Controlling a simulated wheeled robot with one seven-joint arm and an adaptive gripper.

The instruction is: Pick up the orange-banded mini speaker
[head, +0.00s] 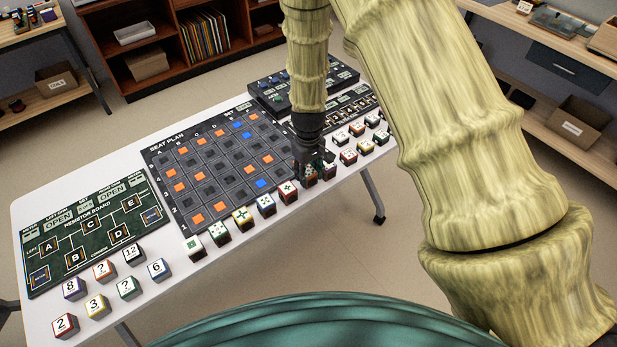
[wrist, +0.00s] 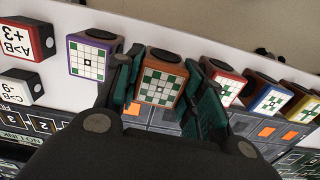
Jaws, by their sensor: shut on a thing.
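The orange-banded mini speaker (wrist: 160,82) is a small cube with a white face and a green square pattern, orange-brown around its edges. My gripper (wrist: 158,88) is shut on it, with one dark green finger against each side. In the head view my gripper (head: 308,160) is at the right edge of the seat plan board, in the row of cubes. There the fingers and neighbouring cubes largely hide the speaker. I cannot tell whether it is clear of the table.
Close in the row stand a purple-banded cube (wrist: 88,56) and a red-banded cube (wrist: 228,88), then blue (wrist: 269,100) and yellow (wrist: 302,108) ones. The seat plan board (head: 158,152) and resistor board (head: 50,262) lie on the white table (head: 200,285). Several number cubes stand at the front left.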

